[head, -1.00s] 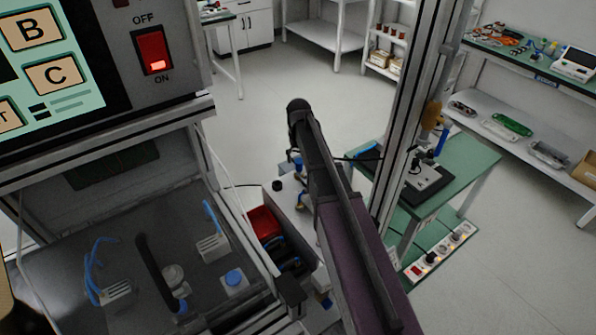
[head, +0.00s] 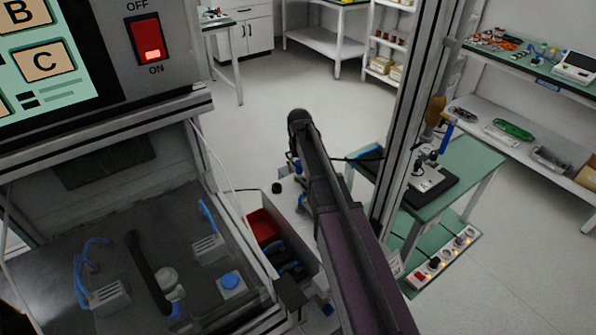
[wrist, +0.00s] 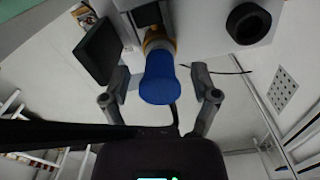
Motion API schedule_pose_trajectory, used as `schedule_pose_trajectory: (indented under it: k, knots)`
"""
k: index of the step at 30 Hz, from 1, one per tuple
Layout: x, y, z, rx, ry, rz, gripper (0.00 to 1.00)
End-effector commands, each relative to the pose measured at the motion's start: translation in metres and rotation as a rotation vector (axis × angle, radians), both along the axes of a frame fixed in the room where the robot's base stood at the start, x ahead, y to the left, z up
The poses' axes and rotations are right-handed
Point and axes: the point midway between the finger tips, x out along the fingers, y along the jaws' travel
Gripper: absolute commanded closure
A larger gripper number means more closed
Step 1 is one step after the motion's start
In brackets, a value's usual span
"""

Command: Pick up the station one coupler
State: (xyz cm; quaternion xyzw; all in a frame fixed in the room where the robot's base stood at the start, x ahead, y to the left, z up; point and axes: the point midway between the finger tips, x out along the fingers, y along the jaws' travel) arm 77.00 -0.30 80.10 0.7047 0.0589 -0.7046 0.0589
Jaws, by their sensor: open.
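In the wrist view, a blue cylinder (wrist: 160,78) with a yellowish collar points toward the camera from a white surface. It looks like the station one coupler, but I cannot confirm this. My gripper (wrist: 159,84) is open, with one grey finger on each side of the blue cylinder. Gaps show between the fingers and the cylinder, and I cannot tell the depth between them. In the head view my arm hides most of the gripper and what is in front of it.
A dark ring (wrist: 248,22) and a dark flat panel (wrist: 98,52) flank the cylinder. In the head view, a red bin (head: 264,226) sits left of my arm, a metal post (head: 412,120) stands right, and a green table (head: 465,165) lies beyond it. Open floor (head: 270,110) lies behind.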

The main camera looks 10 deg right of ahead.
Motion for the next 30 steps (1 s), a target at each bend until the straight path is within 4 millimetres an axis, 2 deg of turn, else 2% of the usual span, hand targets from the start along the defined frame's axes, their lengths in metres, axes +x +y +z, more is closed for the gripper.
schedule_pose_trajectory:
  k: [4,5,12,23,30]
  knots:
    - [0.0,0.0,0.0,0.0,0.0,0.0,0.22]
    - [0.0,0.0001,0.0,0.0,0.0,0.0,0.28]
    - [0.0,0.0001,-0.0001,0.0,0.0,0.0,1.0]
    - [-0.0002,0.0004,0.0008,0.0,0.001,0.0,1.0]
    - [-0.0002,0.0004,0.0095,0.0,0.0,0.001,1.0]
